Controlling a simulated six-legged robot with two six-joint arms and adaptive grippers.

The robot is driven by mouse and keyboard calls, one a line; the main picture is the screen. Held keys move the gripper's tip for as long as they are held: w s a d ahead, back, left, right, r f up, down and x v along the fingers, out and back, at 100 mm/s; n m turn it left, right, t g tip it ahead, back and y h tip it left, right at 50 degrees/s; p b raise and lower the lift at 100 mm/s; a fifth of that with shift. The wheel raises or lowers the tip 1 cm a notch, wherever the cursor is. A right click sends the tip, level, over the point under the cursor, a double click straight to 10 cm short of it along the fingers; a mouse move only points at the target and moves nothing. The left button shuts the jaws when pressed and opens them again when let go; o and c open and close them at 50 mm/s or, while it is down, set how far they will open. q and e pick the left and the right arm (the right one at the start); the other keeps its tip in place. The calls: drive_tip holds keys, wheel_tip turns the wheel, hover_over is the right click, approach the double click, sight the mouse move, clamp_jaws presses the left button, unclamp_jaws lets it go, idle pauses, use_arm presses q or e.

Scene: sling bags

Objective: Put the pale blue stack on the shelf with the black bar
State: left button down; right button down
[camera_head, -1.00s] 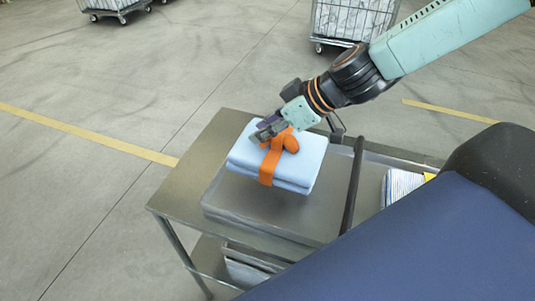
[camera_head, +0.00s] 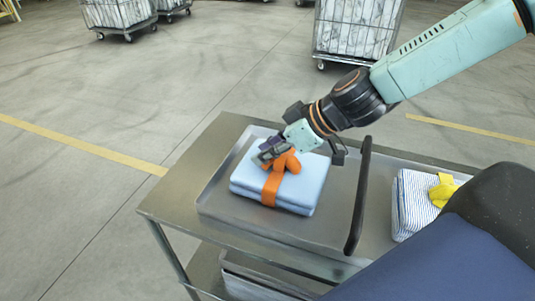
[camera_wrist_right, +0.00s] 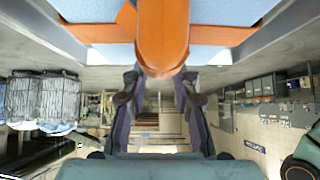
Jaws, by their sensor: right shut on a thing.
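The pale blue stack (camera_head: 248,180) is folded cloth tied with an orange strap that has a thick knot (camera_head: 286,164) on top. It is level, inside the outline of a shallow grey metal tray (camera_head: 218,209) on the cart top. I cannot tell whether its underside touches the tray. My right gripper (camera_head: 264,156) is shut on the orange knot from above. In the right wrist view the knot (camera_wrist_right: 162,35) lies between the fingers (camera_wrist_right: 160,78). My left gripper is out of view.
A blue-striped stack with a yellow tie (camera_head: 444,190) lies right of the black bar. A lower cart level (camera_head: 262,285) shows below. Wire laundry cages (camera_head: 357,28) stand on the floor behind. Bare tray shows between the stack and the bar.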

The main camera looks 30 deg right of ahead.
drive_tip(key=shift+a, duration=0.15)
drive_tip(key=c, duration=1.5)
unclamp_jaws()
drive_tip(key=o, duration=0.3)
drive_tip(key=shift+o, duration=0.8)
